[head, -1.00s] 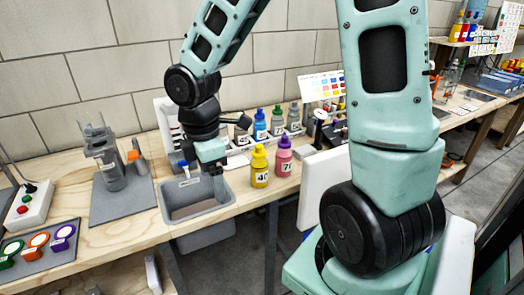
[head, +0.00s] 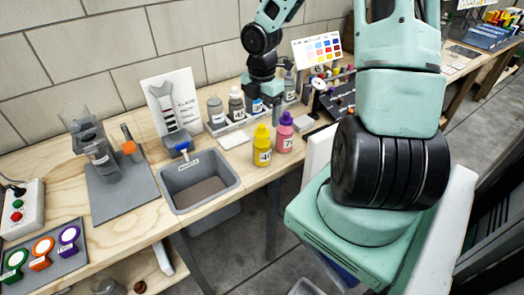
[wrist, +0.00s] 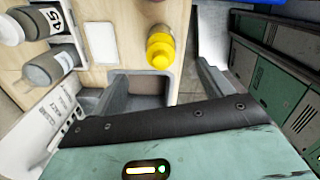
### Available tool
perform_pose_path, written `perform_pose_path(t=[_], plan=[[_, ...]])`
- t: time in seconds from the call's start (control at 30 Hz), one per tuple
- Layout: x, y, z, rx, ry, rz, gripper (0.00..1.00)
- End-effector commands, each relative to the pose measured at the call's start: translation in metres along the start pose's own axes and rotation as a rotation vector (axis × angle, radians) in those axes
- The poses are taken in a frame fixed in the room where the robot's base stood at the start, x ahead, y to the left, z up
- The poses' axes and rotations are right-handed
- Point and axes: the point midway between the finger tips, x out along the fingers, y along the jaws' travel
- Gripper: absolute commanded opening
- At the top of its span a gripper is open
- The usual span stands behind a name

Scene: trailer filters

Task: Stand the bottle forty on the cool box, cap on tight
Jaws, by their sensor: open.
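The yellow bottle (head: 262,147) stands upright on the wooden bench, its label partly legible and starting with a 4. A yellow cap sits on it; how tight, I cannot tell. It also shows in the wrist view (wrist: 160,48), ahead of and apart from my gripper (wrist: 160,76). The two dark fingers are wide apart with nothing between them. In the head view my arm reaches down by the rack behind the yellow bottle, and the fingertips are hard to make out. I cannot identify the cool box in any view.
A pink bottle (head: 285,132) marked 70 stands right beside the yellow one. A grey basin (head: 200,183) is set in the bench to the left. Several bottles stand in a rack (head: 226,127) behind. A white pad (head: 233,141) lies between.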

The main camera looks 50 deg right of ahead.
Motion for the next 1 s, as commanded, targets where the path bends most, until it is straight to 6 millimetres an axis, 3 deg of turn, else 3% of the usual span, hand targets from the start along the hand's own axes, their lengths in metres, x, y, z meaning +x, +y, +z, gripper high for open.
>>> perform_pose_path(t=[0.03, 0.2, 0.47, 0.7, 1.0], plan=[[0.014, -0.001, -0.001, -0.003, 0.003, -0.004, 0.79], [0.042, 0.0, -0.001, -0.001, 0.002, -0.001, 0.79], [0.06, -0.001, -0.001, -0.001, 0.001, -0.002, 0.79], [0.095, -0.001, -0.002, -0.001, 0.002, -0.002, 0.79], [0.104, -0.001, -0.001, 0.0, 0.0, 0.0, 0.79]])
